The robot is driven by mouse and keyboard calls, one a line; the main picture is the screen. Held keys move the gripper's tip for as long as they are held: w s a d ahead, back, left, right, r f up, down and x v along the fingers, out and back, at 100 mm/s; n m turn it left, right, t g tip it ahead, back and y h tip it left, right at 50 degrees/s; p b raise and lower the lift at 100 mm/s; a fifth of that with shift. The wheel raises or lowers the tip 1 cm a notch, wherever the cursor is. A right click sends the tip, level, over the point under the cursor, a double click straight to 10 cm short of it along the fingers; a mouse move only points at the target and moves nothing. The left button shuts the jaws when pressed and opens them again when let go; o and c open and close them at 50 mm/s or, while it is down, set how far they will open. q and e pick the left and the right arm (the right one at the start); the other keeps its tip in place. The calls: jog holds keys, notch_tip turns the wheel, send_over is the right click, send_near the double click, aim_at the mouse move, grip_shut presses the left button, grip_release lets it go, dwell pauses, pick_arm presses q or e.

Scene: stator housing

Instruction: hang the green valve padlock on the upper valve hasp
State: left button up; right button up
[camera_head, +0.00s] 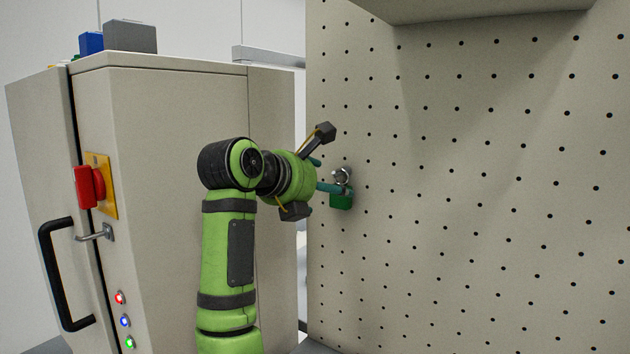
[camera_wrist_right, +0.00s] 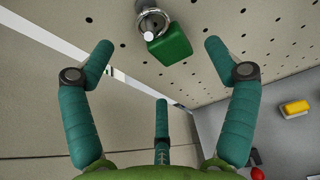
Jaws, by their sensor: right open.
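In the right wrist view the green body (camera_wrist_right: 169,48) and a round metal fitting (camera_wrist_right: 152,22) show at the top middle. My right gripper (camera_head: 322,175) is at the padlock's left, its teal fingers spread open. In the wrist view the gripper (camera_wrist_right: 159,65) has two fingers flanking the padlock and a third below, with gaps all round. I cannot pick out the upper valve hasp. My left gripper is not in view.
A beige cabinet (camera_head: 180,180) stands left of the arm, with a red switch (camera_head: 92,187) on a yellow plate, a black handle (camera_head: 58,275) and a grey box (camera_head: 130,36) on top. The pegboard (camera_head: 480,200) is bare to the right. A grey shelf (camera_head: 470,8) juts out above.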

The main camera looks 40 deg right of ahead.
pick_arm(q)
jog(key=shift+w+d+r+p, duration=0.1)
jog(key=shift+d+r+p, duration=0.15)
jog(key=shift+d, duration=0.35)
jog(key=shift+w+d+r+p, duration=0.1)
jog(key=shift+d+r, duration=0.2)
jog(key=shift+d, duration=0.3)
pick_arm(e)
jog(key=x, duration=0.4)
jog(key=c, duration=1.3)
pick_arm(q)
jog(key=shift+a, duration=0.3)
pick_arm(e)
jog(key=shift+r, duration=0.1)
jog(key=shift+c, duration=0.4)
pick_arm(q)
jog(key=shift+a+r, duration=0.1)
pick_arm(e)
jog(key=shift+r, duration=0.15)
pick_arm(q)
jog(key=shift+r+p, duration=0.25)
jog(key=shift+p, duration=0.1)
pick_arm(e)
jog(key=shift+a+r, duration=0.25)
jog(key=shift+r, duration=0.2)
